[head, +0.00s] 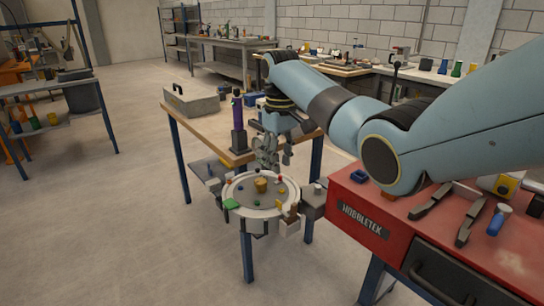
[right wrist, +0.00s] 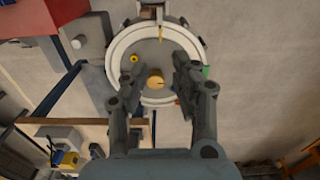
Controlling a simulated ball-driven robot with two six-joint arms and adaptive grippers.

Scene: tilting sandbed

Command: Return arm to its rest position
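My right gripper (head: 266,160) hangs fingers-down over the far part of the round sandbed, at the end of my blue arm from the right. In the right wrist view its two fingers (right wrist: 158,70) are apart, with nothing held between them. The sandbed has a pale ring rim (head: 262,213), which also shows in the right wrist view (right wrist: 118,48). A yellow-tan cylinder (head: 261,186) stands near its middle; in the right wrist view it shows in the gap between the fingers (right wrist: 155,83), apparently below them. Small coloured pieces lie around it. My left gripper is not in view.
A wooden table (head: 195,112) stands behind the sandbed, with a grey toolbox (head: 190,102) and a dark purple-topped upright object (head: 238,118). A red tool cabinet (head: 375,215) with hand tools on top stands close on the right, under my arm. Open floor lies to the left.

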